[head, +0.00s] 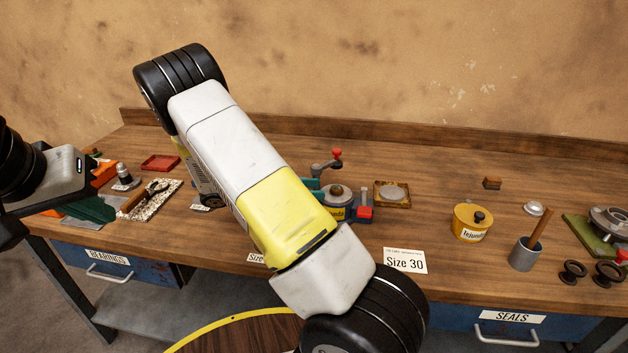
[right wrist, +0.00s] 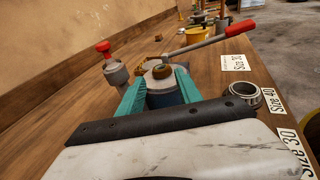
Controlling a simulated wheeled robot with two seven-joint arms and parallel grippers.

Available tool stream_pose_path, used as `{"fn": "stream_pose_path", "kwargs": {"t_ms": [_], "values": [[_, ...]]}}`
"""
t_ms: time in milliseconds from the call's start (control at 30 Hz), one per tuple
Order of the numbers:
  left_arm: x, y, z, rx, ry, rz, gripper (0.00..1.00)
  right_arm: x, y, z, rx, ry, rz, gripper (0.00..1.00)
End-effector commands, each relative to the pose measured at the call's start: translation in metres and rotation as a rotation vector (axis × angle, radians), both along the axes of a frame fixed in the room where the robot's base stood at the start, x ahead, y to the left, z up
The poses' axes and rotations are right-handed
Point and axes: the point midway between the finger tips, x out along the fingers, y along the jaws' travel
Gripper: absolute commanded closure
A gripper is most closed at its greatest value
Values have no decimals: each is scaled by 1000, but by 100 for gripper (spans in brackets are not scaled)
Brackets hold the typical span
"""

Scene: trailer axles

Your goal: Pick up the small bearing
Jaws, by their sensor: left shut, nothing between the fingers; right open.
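A small metal bearing ring (right wrist: 243,95) stands on the bench in the right wrist view, beside a Size 40 card (right wrist: 269,100). In the head view I cannot make it out; my right arm covers much of the bench. My right gripper (right wrist: 155,95) is open, its two teal fingers apart, with the ring outside them to the right in its view. A blue round-topped device shows beyond and between the fingers; I cannot tell whether they touch it. My left gripper (head: 92,209) is shut and empty over the left of the bench.
The clamp device (head: 336,198) has a red knob and stands mid-bench. A yellow pot (head: 472,223), a grey cup (head: 525,254) and black rings (head: 573,272) stand right. A red tray (head: 160,163) lies at the back left.

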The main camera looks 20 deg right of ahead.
Motion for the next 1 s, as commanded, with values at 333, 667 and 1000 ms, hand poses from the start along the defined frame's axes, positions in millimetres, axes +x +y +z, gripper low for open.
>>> {"fn": "stream_pose_path", "kwargs": {"t_ms": [333,667,1000], "values": [[0,0,0,0,0,0,100,-9,-44,-5,1,0,-2,58],[0,0,0,0,0,0,100,-9,-45,-5,1,0,-1,84],[0,0,0,0,0,0,100,-9,-44,-4,1,-1,-1,100]]}}
